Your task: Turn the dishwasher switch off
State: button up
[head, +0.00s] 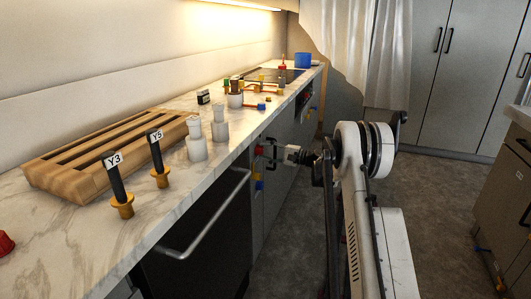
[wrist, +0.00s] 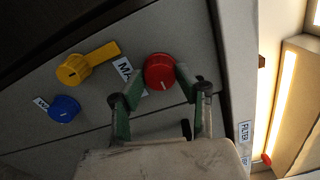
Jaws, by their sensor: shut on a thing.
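A red round knob (wrist: 159,70) sits on a grey front panel and also shows in the head view (head: 259,150). My gripper (wrist: 160,82) is shut on the red knob, with a green fingertip on either side of it. In the head view my gripper (head: 272,152) reaches from the right to the cabinet front under the counter. A yellow knob with a lever (wrist: 74,69) and a blue knob (wrist: 64,108) are to the left of it in the wrist view. I cannot tell which knob is the dishwasher switch; the label by the red knob is partly hidden.
A metal bar handle (head: 205,220) sticks out from the dark appliance front, nearer than the knobs. The marble counter (head: 75,245) above holds a wooden rack (head: 60,172), two tagged black-handled valves and white bottles. The grey floor (head: 440,190) to the right is clear.

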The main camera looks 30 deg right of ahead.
dwell(0.3)
jog(key=o, duration=1.2)
jog(key=shift+c, duration=0.2)
jog(key=v, duration=1.2)
